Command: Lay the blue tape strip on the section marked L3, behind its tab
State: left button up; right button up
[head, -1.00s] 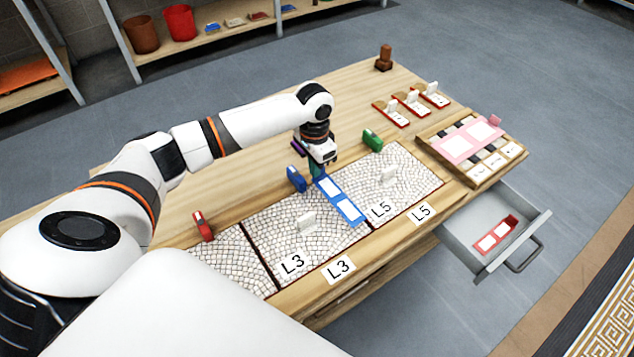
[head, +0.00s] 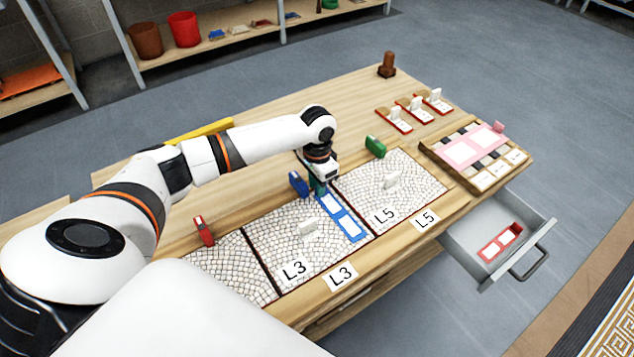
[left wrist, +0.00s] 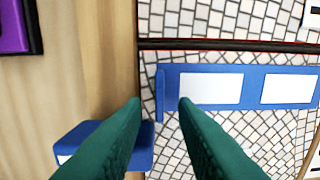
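The blue tape strip (head: 343,216), with two white panels, lies flat on the L3 section (head: 268,235) along its right edge, beside the seam with L5. My right gripper is not in view.
A blue clip (head: 298,184) stands at the L3 section's far edge, close to my gripper. A green clip (head: 375,146) and red clip (head: 203,231) stand along the same edge. The L5 section (head: 415,188) holds a white tab. An open drawer (head: 460,240) holds a red strip.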

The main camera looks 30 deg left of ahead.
pick_arm(q)
jog(key=shift+r, duration=0.1)
